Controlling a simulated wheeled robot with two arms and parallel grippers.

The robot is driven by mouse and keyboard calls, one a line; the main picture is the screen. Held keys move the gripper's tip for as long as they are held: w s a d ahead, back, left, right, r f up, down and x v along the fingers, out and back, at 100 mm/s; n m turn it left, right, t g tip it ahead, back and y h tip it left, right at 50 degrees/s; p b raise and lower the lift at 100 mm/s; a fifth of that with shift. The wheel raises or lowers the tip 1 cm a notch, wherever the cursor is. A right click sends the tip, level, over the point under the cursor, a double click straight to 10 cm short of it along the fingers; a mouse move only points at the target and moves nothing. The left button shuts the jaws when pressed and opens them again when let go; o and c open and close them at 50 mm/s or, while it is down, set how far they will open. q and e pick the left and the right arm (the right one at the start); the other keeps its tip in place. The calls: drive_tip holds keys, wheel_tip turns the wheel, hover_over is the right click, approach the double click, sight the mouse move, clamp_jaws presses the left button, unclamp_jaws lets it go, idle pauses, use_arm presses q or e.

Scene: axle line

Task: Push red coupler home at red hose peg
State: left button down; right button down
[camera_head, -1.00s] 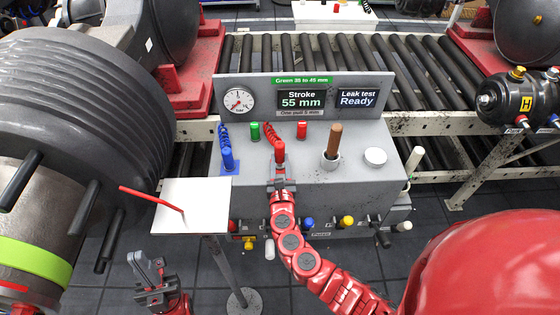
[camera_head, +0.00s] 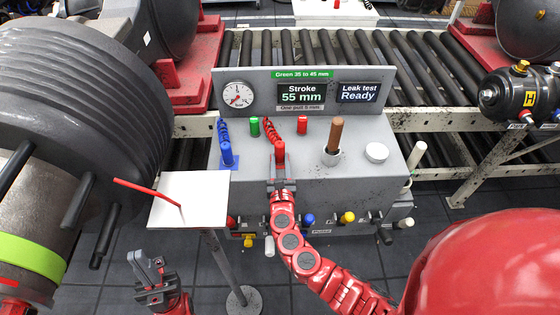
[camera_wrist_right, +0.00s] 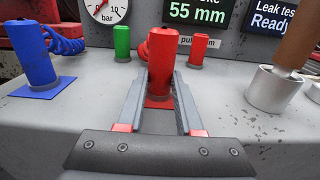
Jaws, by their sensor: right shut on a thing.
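The red coupler (camera_head: 280,152) stands upright on the console's top, with a red coiled hose (camera_head: 270,128) running up behind it. In the right wrist view the red coupler (camera_wrist_right: 162,62) is between the two fingers, above a red square (camera_wrist_right: 157,101) on the console. The peg under it is hidden. My right gripper (camera_head: 281,170) is shut on the coupler from the front; its fingers (camera_wrist_right: 160,92) show on both sides. My left gripper (camera_head: 146,268) is at the lower left, away from the console, with its fingers apart and nothing between them.
A blue coupler (camera_head: 226,154) stands left, with green (camera_head: 254,128) and red (camera_head: 302,126) caps behind. A brown handle (camera_head: 334,136) and white knob (camera_head: 376,152) stand right. The display (camera_head: 302,97) reads Stroke 55 mm. A white plate (camera_head: 208,200) is left of the console.

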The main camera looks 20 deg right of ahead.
drive_tip(key=shift+c, duration=2.4)
unclamp_jaws()
drive_tip(key=shift+f, duration=0.1)
drive_tip(key=shift+s, duration=0.1)
drive_tip(key=b+v, duration=0.3)
drive_tip(key=v, duration=1.4)
drive_tip(key=shift+b, duration=0.35)
drive_tip(key=shift+s, duration=0.15)
